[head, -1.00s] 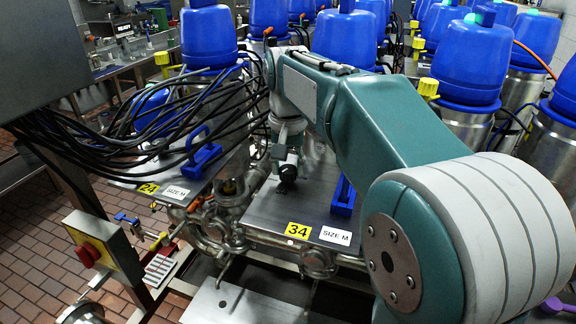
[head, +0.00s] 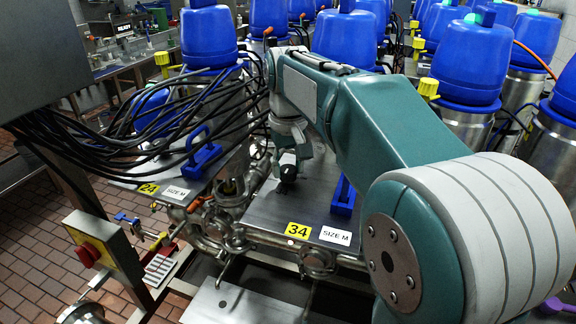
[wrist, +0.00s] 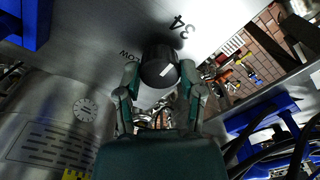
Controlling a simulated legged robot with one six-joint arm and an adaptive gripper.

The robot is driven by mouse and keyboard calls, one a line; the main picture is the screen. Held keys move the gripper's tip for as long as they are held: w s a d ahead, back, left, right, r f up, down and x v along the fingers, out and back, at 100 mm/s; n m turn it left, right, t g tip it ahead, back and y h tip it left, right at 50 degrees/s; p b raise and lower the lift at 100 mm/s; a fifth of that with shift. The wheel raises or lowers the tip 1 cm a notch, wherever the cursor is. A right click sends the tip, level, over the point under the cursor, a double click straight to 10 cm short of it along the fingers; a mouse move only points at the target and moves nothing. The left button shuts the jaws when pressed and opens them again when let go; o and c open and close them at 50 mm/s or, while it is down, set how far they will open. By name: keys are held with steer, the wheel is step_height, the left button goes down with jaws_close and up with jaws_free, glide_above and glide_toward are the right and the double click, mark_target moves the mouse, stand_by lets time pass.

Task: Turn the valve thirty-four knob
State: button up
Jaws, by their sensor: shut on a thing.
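The valve thirty-four knob (wrist: 158,68) is a black round knob with a white mark, standing out from a grey metal plate (wrist: 110,35) printed with "34". My gripper (wrist: 160,80) has one finger on each side of the knob and is shut on it. In the head view, my gripper (head: 288,160) is at the dark knob (head: 288,172), above the plate (head: 262,212). A yellow "34" label (head: 298,230) and a white "SIZE M" label (head: 335,236) are on the plate's front edge. My arm hides part of the plate.
A blue handle (head: 343,197) stands on the plate, right of the knob. The neighbouring plate with label 24 (head: 148,188) carries another blue handle (head: 203,153). Black cables (head: 150,125) hang left of my arm. Metal pipes (head: 215,225) run below the plates.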

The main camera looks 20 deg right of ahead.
mark_target(287, 168)
steer(key=shift+f, duration=0.15)
steer(key=o, duration=1.2)
steer(key=shift+c, duration=0.2)
step_height(287, 168, up, 12)
steer(key=shift+w+a, duration=0.1)
